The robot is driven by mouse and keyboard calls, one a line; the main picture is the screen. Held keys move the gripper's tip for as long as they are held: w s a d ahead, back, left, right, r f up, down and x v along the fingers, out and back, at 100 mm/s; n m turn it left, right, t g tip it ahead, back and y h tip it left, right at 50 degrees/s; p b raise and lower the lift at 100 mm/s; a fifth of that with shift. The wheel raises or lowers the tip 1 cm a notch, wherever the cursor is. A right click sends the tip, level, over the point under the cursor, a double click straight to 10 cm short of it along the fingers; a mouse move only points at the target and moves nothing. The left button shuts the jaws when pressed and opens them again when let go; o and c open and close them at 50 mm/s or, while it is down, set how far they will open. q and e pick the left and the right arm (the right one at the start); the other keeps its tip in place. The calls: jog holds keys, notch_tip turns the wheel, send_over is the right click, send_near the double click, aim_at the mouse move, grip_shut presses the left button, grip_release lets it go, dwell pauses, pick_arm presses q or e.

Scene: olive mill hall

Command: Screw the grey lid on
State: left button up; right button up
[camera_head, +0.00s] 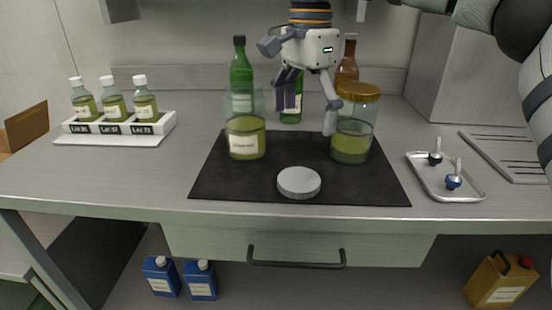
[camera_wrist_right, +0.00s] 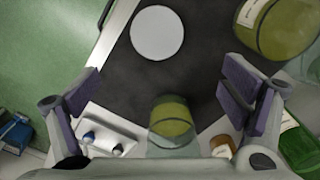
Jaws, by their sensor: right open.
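The grey lid (camera_head: 299,182) lies flat near the front of the black mat (camera_head: 228,180); it also shows in the right wrist view (camera_wrist_right: 157,32). An open glass jar (camera_head: 246,138) with olive-green liquid and a white label stands behind and left of it. A second jar (camera_head: 351,137) stands on the right and wears a gold lid (camera_head: 358,91). My right gripper (camera_head: 309,112) is open and empty, pointing down between the two jars, above the mat's back part. Its purple-padded fingers are wide apart in the right wrist view (camera_wrist_right: 165,95). My left gripper is out of view.
Green bottles (camera_head: 241,72) and a brown bottle (camera_head: 347,62) stand behind the mat. A white rack (camera_head: 118,137) with several small bottles is left. A metal tray (camera_head: 462,193) with two stoppers is right. The bench's front edge lies just before the mat.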

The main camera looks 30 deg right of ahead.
send_over(303, 177)
notch_tip(303, 177, down, 7)
jog(key=shift+a+r, duration=0.1)
jog(key=shift+r, duration=0.1)
dwell(0.4)
notch_tip(303, 177, down, 5)
jog(key=shift+f, duration=0.1)
dwell(0.3)
jog(key=c, duration=1)
